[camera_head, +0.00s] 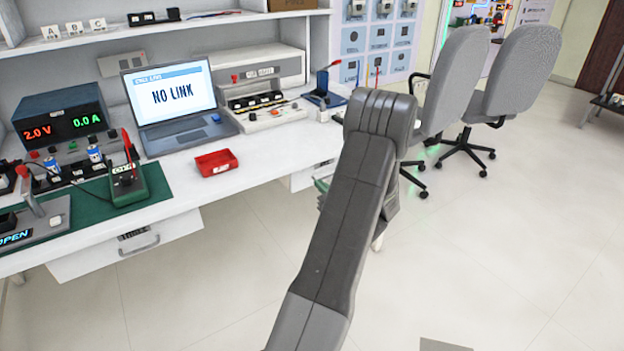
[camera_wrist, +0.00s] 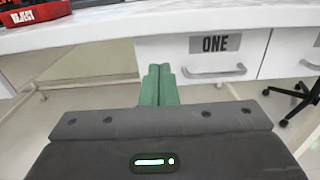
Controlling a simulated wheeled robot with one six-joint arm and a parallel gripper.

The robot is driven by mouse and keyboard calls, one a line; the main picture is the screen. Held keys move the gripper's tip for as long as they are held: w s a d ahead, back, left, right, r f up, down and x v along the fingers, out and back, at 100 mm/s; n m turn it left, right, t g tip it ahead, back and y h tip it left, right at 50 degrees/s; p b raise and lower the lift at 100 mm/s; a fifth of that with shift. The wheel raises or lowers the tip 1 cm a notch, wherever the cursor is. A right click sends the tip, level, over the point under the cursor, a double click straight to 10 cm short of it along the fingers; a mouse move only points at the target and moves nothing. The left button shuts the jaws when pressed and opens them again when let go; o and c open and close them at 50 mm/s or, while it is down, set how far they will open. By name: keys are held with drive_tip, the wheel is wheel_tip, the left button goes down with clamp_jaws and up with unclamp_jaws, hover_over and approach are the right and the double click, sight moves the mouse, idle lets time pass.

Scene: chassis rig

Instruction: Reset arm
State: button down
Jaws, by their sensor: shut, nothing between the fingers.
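My gripper (camera_wrist: 158,86) shows in the wrist view as two green fingers pressed together, with nothing between them. It points toward the white drawer front marked ONE (camera_wrist: 207,58), under the edge of the white workbench (camera_wrist: 130,22). In the head view my grey arm reaches up and forward from the bottom middle, right of the bench. The gripper itself is mostly hidden behind the arm there.
The bench holds a laptop (camera_head: 172,98) reading NO LINK, a power supply (camera_head: 62,120) showing 2.0 V and 0.0 A, and a red bin (camera_head: 216,163). Grey office chairs (camera_head: 455,80) stand behind my arm at right. The right-hand floor (camera_head: 500,240) is clear.

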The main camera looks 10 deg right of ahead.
sight(307, 173)
drive_tip(key=v, duration=0.5)
drive_tip(key=shift+s+d, duration=0.15)
drive_tip(key=shift+s, duration=0.2)
drive_tip(key=x, duration=1.4)
